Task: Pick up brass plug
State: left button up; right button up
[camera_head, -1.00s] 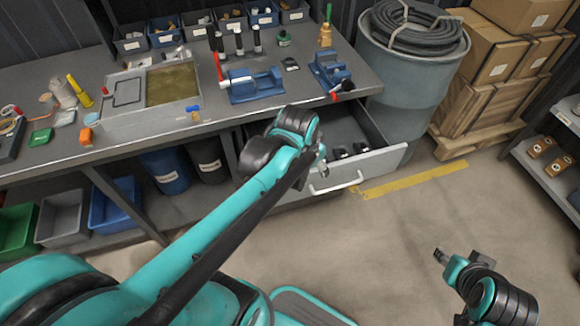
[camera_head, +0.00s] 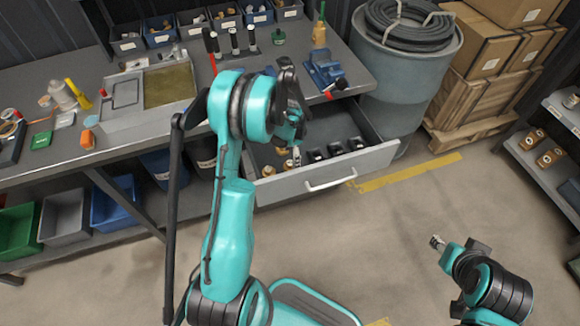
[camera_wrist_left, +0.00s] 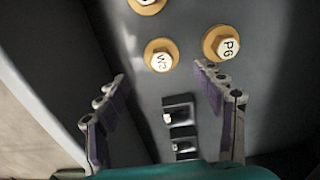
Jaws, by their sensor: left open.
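Brass hex-headed plugs lie in the open drawer (camera_head: 370,160). In the left wrist view, one brass plug (camera_wrist_left: 161,56) has a marking like W2, another plug (camera_wrist_left: 221,43) reads P6, and a third (camera_wrist_left: 147,5) is cut off by the top edge. In the head view, a brass plug (camera_head: 268,171) shows near the drawer's left front corner. My left gripper (camera_wrist_left: 159,74) is open and empty, pointing down over the drawer; the W2 plug appears between and beyond its fingertips. My right gripper (camera_head: 437,242) is over the floor at right; its jaws are too small to read.
Black fittings (camera_head: 335,148) stand in the drawer and show between my fingers in the wrist view (camera_wrist_left: 181,129). The workbench (camera_head: 90,165) has a blue vise (camera_head: 325,70) near its right end. A drum (camera_head: 405,80) stands right of the drawer.

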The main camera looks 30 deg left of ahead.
aim_at(290, 163)
pick_arm(q)
jog(key=f+b, duration=0.1)
jog(key=f, duration=0.2)
jog(key=f+b, duration=0.1)
jog(key=f, duration=0.1)
jog(key=shift+a+f+b, duration=0.3)
jog(key=shift+f, duration=0.05)
jog(key=shift+s+r, duration=0.1)
jog(key=shift+r, duration=0.05)
jog(key=shift+c, duration=0.6)
jog(key=c, duration=1.3)
